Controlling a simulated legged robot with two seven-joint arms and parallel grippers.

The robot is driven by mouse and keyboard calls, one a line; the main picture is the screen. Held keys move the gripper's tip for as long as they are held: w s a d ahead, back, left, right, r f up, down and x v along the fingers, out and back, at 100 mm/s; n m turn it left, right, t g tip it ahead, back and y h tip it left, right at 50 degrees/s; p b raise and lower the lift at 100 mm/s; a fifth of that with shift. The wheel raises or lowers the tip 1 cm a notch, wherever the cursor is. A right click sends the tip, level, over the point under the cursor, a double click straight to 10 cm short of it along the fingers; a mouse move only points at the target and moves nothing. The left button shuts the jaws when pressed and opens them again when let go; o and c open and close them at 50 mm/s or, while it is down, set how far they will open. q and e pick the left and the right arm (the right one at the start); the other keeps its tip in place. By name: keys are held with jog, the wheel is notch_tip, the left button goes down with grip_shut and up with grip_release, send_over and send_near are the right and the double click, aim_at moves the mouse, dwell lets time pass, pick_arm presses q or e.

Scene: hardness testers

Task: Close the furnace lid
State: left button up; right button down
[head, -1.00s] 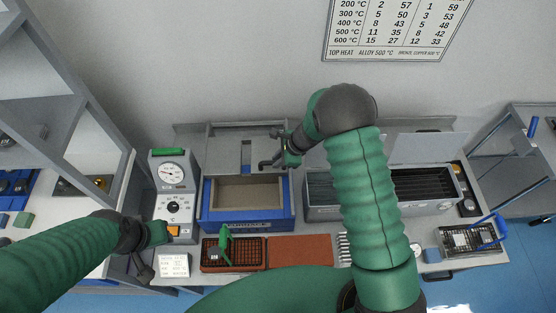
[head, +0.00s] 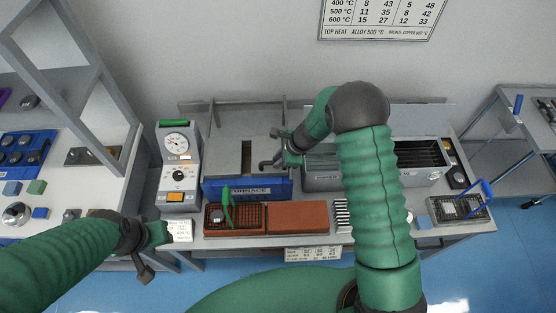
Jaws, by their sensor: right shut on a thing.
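The furnace (head: 247,189) is a blue box on the bench, left of centre in the head view. Its grey lid (head: 225,158) lies over the top, and the inside is out of sight. I cannot tell whether it is fully seated. My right gripper (head: 270,150) is at the lid's right side, shut on the lid; its exact grip is hard to make out. My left gripper (head: 146,258) is low at the left, in front of the bench, away from the furnace. Its finger opening is not clear.
A gauge unit (head: 178,165) stands left of the furnace. A rack with a green-handled tool (head: 228,207) and a red-brown slab (head: 300,218) lie in front. A long grey open box (head: 405,178) is to the right, with a blue-handled tray (head: 459,207) at the bench's right end.

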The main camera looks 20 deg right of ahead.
jog(key=c, duration=1.4)
grip_release()
jog(key=shift+s, duration=0.3)
jog(key=shift+o, duration=0.2)
jog(key=shift+w, duration=0.1)
jog(key=shift+d+r, duration=0.15)
jog(key=shift+r, duration=0.1)
jog(key=v, duration=1.6)
jog(key=s+a+n+h, duration=0.3)
jog(key=s+n, duration=1.3)
jog(key=n, duration=0.4)
jog(key=shift+s+a+n+g+h, duration=0.15)
jog(key=shift+s+n+g+h, duration=0.15)
jog(key=shift+n+h, duration=0.1)
